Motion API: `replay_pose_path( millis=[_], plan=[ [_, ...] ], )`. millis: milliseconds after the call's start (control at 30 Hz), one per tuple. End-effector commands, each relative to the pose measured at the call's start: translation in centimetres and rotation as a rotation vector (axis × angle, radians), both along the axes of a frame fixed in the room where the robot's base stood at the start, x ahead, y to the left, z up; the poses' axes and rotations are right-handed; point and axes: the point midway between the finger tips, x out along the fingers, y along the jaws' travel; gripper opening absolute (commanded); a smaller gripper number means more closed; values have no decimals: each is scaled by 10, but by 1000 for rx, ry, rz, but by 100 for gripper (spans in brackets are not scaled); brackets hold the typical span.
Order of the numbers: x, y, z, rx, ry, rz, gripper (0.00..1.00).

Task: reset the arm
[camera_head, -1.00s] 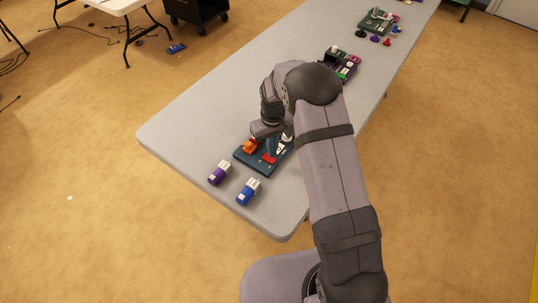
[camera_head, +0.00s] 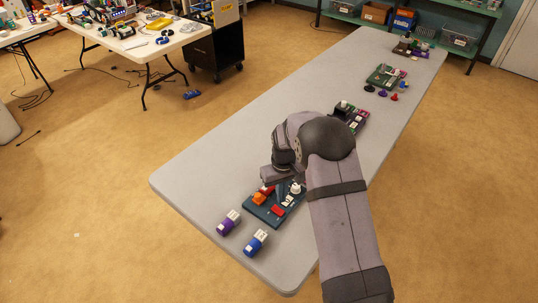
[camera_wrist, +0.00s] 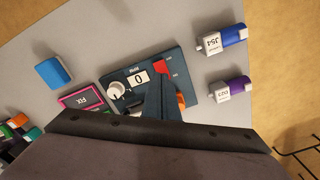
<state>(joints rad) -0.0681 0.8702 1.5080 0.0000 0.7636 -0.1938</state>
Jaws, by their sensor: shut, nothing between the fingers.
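My gripper (camera_head: 279,192) is above the dark teal board (camera_head: 260,212), near the close end of the long grey table. Its fingers are together and hold nothing. In the wrist view the fingers (camera_wrist: 155,95) stand in front of the board (camera_wrist: 188,78), hiding part of it. The board carries a white knob (camera_wrist: 116,89), a display reading 0 (camera_wrist: 138,78), a red switch (camera_wrist: 163,67) and an orange part (camera_wrist: 180,100). Whether the fingers touch the board I cannot tell.
A purple cylinder (camera_head: 229,222) and a blue cylinder (camera_head: 256,243) lie beside the board near the table's close edge. A dark tray (camera_head: 350,116) and a green board (camera_head: 386,76) stand farther along. The table's left side (camera_head: 210,170) is bare.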

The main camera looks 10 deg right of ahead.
Motion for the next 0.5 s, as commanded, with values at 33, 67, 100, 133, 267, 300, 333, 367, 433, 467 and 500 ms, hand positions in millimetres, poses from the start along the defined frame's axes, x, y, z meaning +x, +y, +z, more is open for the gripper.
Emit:
replay_pose_path(
  millis=[33,67,100,133,267,300,333,367,433,467,500],
  plan=[
    [0,0,0,0,0,-4,0],
    [0,0,0,0,0,-10,0],
    [0,0,0,0,-1,-23,0],
    [1,0,0,0,-3,-37,0],
    [-28,-2,-16,-6,54,-96,0],
    [-44,-3,-23,-11,87,-108,0],
    [-58,-4,-29,-15,115,-115,0],
    [-73,-5,-34,-19,146,-123,0],
    [-112,-8,-38,-31,214,-143,0],
    [-128,-9,-37,-35,239,-150,0],
    [-148,-10,-32,-40,265,-160,0]
  ],
)
